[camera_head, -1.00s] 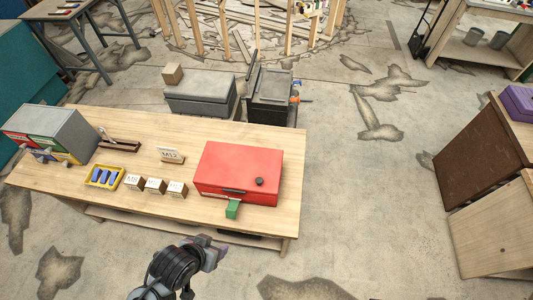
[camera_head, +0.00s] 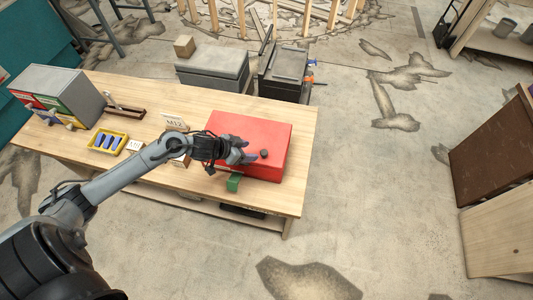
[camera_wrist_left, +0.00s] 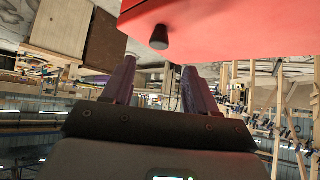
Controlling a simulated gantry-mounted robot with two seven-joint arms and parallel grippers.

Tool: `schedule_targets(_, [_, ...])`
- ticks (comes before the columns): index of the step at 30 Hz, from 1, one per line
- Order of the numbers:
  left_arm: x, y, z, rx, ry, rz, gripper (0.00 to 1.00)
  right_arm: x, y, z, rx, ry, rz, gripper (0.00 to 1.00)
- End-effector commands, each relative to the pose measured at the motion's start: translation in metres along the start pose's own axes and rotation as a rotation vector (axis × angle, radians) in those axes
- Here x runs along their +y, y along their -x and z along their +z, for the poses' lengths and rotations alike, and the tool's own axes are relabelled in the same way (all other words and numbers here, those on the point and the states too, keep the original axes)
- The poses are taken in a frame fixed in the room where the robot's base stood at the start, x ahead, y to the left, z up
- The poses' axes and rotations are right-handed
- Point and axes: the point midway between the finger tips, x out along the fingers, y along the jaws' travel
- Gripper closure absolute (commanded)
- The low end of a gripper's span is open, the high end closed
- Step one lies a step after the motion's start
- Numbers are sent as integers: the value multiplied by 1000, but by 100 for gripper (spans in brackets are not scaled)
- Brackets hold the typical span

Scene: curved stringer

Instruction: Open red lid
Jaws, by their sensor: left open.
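The red box with its red lid (camera_head: 270,134) sits shut at the right end of the wooden table. A black knob (camera_head: 264,154) stands on the lid near its front right. My left gripper (camera_head: 252,157) is open and empty at the lid's front part, just left of the knob. In the left wrist view the knob (camera_wrist_left: 159,37) shows beyond the open fingers (camera_wrist_left: 158,85), not between them, with the red lid (camera_wrist_left: 230,30) above. My right gripper is not in view.
The wooden table (camera_head: 299,190) also holds a yellow tray (camera_head: 107,141) with blue items, small labelled blocks (camera_head: 135,146), an M12 sign (camera_head: 173,121) and a grey cabinet (camera_head: 62,92). Dark bins (camera_head: 284,72) stand behind the table. The floor to the right is clear.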

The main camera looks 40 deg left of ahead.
Motion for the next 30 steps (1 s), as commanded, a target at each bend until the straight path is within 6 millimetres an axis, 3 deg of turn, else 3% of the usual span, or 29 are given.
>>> schedule_targets(15, [1, -78, -1, 1, 3, 1, 42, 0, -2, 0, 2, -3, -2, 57])
schedule_targets(21, [2, -93, 0, 0, 2, 1, 42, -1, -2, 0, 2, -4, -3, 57])
schedule_targets(30, [2, -96, 0, -1, 0, 1, 42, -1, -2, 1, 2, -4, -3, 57])
